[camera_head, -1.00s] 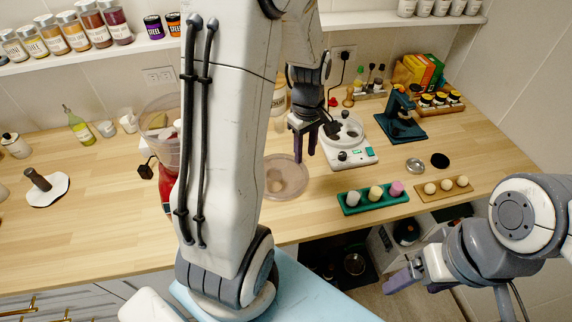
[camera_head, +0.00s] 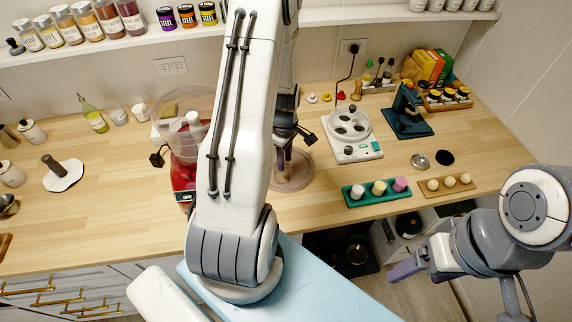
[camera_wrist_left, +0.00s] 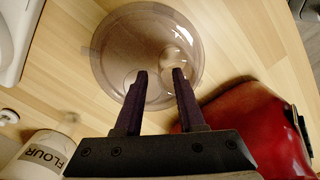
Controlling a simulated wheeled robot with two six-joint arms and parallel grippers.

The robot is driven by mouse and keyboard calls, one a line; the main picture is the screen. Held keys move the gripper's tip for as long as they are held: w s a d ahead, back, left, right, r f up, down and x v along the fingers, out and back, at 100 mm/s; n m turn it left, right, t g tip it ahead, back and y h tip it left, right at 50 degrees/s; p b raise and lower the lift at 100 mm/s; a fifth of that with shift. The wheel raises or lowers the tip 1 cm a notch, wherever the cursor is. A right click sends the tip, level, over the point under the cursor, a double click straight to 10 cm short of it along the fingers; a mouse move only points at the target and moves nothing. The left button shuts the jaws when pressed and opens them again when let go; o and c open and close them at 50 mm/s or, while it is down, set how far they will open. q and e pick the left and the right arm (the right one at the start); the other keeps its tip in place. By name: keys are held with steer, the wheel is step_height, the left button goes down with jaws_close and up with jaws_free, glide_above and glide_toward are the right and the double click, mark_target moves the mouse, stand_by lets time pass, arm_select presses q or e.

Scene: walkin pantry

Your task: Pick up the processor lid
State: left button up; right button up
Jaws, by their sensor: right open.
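The processor lid (camera_head: 297,180) is a clear round disc lying on the wooden counter, partly hidden behind my left arm in the head view. In the left wrist view the lid (camera_wrist_left: 110,45) is whole, with a raised round part near its right side. My left gripper (camera_head: 283,168) is over the lid. In the wrist view its two dark fingers (camera_wrist_left: 160,72) are apart, pointing at the raised part, with nothing seen clamped between them; contact cannot be told. My right gripper (camera_head: 408,272) is open and empty, low in front of the counter.
The red food processor (camera_head: 183,175) with a clear bowl stands left of the lid. A white appliance (camera_head: 352,135) stands right of it. A green tray (camera_head: 372,196) lies near the front edge. A flour jar (camera_wrist_left: 42,152) shows in the wrist view.

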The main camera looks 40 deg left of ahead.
arm_select(q)
steer(key=shift+f, duration=0.95)
jaws_close()
stand_by(0.7)
